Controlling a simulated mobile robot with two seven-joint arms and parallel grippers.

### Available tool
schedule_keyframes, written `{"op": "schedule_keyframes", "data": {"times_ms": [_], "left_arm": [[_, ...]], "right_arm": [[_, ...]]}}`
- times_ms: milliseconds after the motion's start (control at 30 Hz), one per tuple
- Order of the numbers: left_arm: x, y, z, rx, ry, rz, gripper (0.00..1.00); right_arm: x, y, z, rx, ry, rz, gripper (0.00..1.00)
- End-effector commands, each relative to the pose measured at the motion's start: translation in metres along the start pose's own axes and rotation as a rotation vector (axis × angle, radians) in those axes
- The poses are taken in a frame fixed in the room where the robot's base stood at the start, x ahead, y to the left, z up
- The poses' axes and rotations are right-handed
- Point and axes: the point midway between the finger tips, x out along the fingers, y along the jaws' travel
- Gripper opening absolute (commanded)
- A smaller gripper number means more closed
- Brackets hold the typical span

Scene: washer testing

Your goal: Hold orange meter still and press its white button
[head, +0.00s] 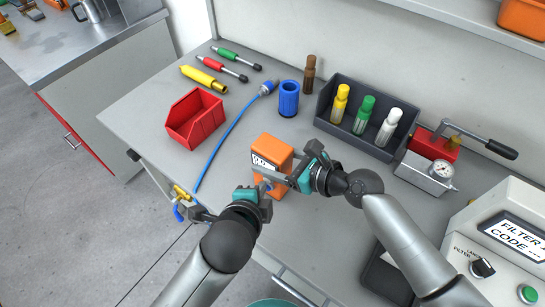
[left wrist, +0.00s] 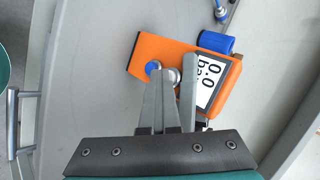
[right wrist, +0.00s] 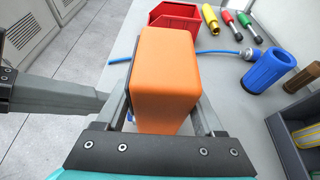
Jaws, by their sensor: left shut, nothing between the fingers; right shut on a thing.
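The orange meter (head: 270,148) stands on the grey bench with its screen and buttons facing the robot. It also shows in the left wrist view (left wrist: 150,46) and the right wrist view (right wrist: 168,70). My right gripper (head: 285,172) is shut around the meter's body, one finger on each side. My left gripper (head: 266,187) is shut and empty in front of the meter's face. In the left wrist view its fingertips (left wrist: 160,78) are at the white button (left wrist: 173,75), beside a blue button (left wrist: 153,67). Part of the white button is hidden; I cannot tell whether it is touched.
A red bin (head: 195,117), a blue cable (head: 222,142) and a blue cup-like cylinder (head: 288,97) lie behind the meter. A dark tray (head: 390,152) with coloured bottles is at the back right. A filter code box (head: 500,240) stands at the right.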

Motion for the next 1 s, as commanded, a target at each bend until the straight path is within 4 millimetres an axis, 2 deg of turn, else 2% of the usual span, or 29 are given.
{"op": "schedule_keyframes", "data": {"times_ms": [267,800,1000], "left_arm": [[-0.003,0.002,0.002,0.000,0.001,-0.001,0.00],[-0.038,0.029,0.029,0.000,-0.002,0.001,0.00],[-0.042,0.031,0.031,0.000,-0.001,0.001,0.00]], "right_arm": [[0.001,0.002,-0.001,0.005,0.000,0.004,0.00],[0.000,0.001,-0.001,0.005,0.001,0.002,0.00],[0.000,0.001,-0.001,0.005,0.001,0.001,0.00]]}}
